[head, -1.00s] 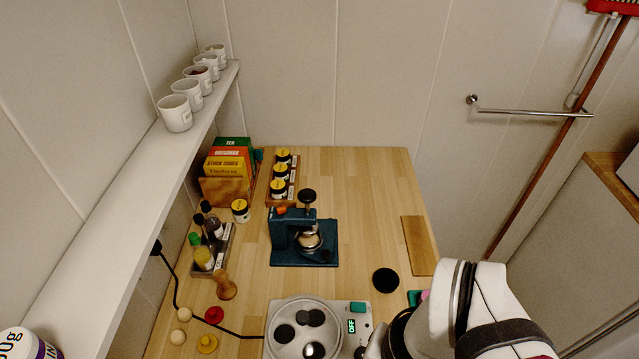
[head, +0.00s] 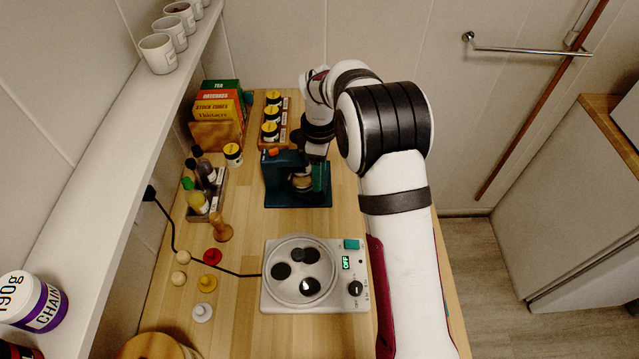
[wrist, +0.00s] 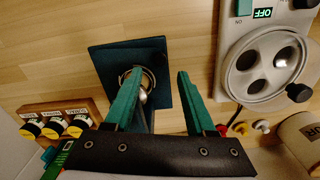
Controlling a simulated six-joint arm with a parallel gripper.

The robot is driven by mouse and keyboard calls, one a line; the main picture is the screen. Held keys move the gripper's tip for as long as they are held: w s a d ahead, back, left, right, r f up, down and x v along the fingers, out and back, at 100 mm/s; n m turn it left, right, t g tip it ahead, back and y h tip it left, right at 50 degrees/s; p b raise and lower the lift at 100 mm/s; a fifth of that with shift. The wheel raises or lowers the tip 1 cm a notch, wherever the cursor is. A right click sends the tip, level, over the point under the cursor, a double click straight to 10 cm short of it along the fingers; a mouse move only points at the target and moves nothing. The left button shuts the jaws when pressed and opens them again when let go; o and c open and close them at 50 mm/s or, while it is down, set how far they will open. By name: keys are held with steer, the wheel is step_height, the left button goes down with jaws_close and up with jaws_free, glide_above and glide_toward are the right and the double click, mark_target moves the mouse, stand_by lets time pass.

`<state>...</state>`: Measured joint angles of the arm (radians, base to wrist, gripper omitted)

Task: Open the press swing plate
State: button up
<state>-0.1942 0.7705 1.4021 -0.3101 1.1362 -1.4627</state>
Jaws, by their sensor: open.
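The press (head: 283,190) is a dark teal stand with a square base on the wooden worktop, near the back. Its orange part (head: 271,152) shows at its upper left. In the wrist view the press base (wrist: 102,62) lies beyond my fingers, with a round metal piece (wrist: 148,78) at its middle. I cannot tell whether a finger touches the press. In the head view my arm hides the press's upper right part.
A scale-like device (head: 270,299) with a round plate and an "OFF" display stands in front. Jars (head: 270,132) in a wooden rack stand behind the press. A bottle rack (head: 207,197) and a wooden tamper-like piece (head: 222,229) are at its left.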

step_height(320, 180, down, 6)
steer(key=shift+f, duration=0.15)
jaws_close()
stand_by(0.3)
stand_by(1.2)
